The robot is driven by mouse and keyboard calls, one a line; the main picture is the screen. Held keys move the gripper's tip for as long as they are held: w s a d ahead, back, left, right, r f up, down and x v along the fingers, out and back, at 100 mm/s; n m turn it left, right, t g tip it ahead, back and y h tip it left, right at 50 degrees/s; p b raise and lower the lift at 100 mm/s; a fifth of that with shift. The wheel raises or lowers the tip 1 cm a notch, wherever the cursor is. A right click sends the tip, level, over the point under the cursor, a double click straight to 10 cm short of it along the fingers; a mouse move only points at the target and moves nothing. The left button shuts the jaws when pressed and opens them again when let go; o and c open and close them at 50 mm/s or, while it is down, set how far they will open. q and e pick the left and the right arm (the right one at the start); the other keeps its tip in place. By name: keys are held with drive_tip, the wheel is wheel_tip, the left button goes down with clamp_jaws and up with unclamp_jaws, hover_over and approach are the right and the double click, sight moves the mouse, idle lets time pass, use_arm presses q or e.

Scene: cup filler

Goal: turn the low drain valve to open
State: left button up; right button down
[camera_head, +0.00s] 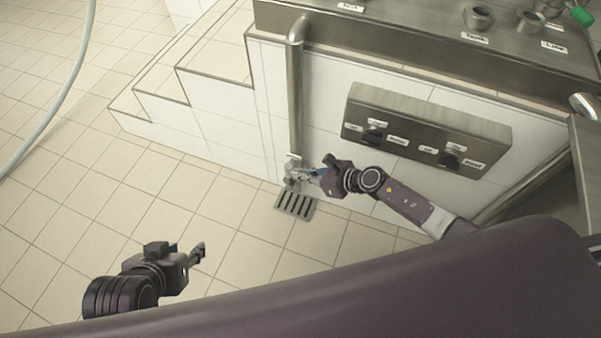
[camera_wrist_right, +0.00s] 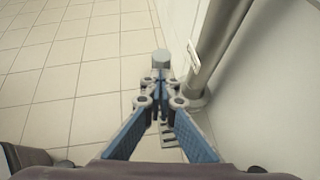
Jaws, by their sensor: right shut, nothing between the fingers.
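The low drain valve (camera_head: 290,182) is at the foot of the vertical metal drain pipe (camera_head: 295,100), just above the floor grate (camera_head: 281,204). In the right wrist view a grey round-ended part (camera_wrist_right: 161,60), seemingly the valve's handle, shows just beyond my fingertips, beside the pipe (camera_wrist_right: 212,60). My right gripper (camera_head: 304,174) is at the valve, its fingers shut with nothing between them. It also shows in the right wrist view (camera_wrist_right: 158,88). Whether the fingers touch the handle is unclear. My left gripper (camera_head: 201,250) is over bare floor, away from the valve; its finger opening is unclear.
A tiled wall stands right behind the pipe. A metal control box (camera_head: 425,133) with two black knobs is on that wall. Tiled steps (camera_head: 205,80) rise to the left. The counter (camera_head: 400,35) above carries metal cups. A hose (camera_head: 72,80) hangs far left. Floor at left is free.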

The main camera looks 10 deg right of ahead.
drive_tip(key=shift+w+a+r, duration=0.1)
drive_tip(key=shift+a+r, duration=0.1)
drive_tip(key=shift+a, duration=0.05)
idle(0.3)
